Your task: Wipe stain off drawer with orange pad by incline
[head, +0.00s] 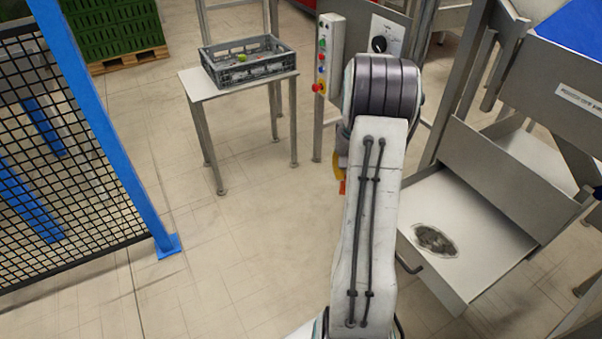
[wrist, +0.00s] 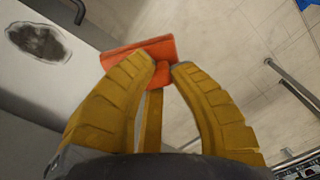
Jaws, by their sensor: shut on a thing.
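The drawer (head: 478,210) is pulled out at the right in the head view, with a dark grey stain (head: 435,240) on its pale surface near the handle. In the wrist view the stain (wrist: 37,41) lies at the upper left on the drawer (wrist: 75,70). My gripper (wrist: 164,68) is shut on the orange pad (wrist: 137,52) and holds it to the right of the stain, apart from it. In the head view my arm hides most of the gripper; only a bit of orange (head: 342,187) shows at its left side.
A grey crate (head: 243,75) with small items sits on a small table (head: 203,87) at the back. A control post (head: 327,55) with buttons stands behind my arm. A mesh fence with a blue post (head: 110,130) is at the left. The floor between is clear.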

